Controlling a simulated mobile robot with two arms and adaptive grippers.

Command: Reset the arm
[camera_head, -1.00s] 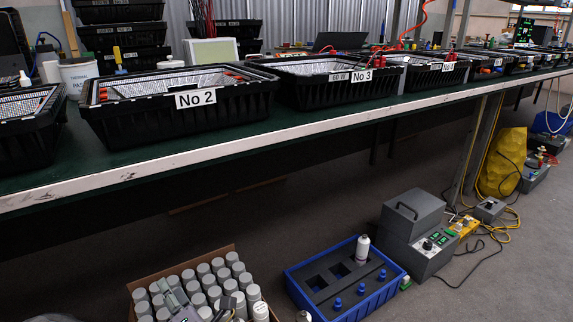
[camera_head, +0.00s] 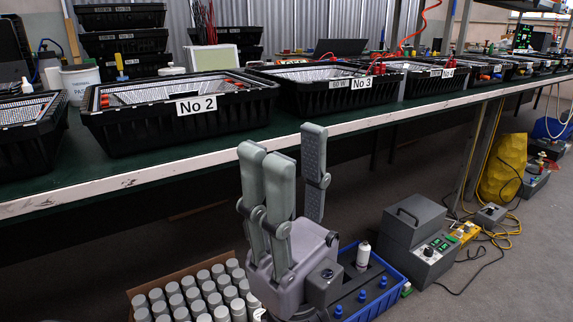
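My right gripper (camera_head: 290,146) stands in the lower middle with its grey fingers pointing up. Two fingers are on the left and one on the right, with an empty gap between them. It is open and holds nothing. In the picture its fingertips overlap the front edge of the table (camera_head: 150,170), below the housings marked No 2 (camera_head: 190,130) and No 3 (camera_head: 335,98). Its palm hides part of the blue crate and the box behind it. My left gripper is out of view.
A cardboard box (camera_head: 178,274) of grey-capped cans is on the floor at left. The blue crate (camera_head: 398,283) holds a white bottle (camera_head: 363,255) and several blue-topped items. A grey power unit (camera_head: 415,240) and yellow cables (camera_head: 500,240) lie to the right. More housings line the table.

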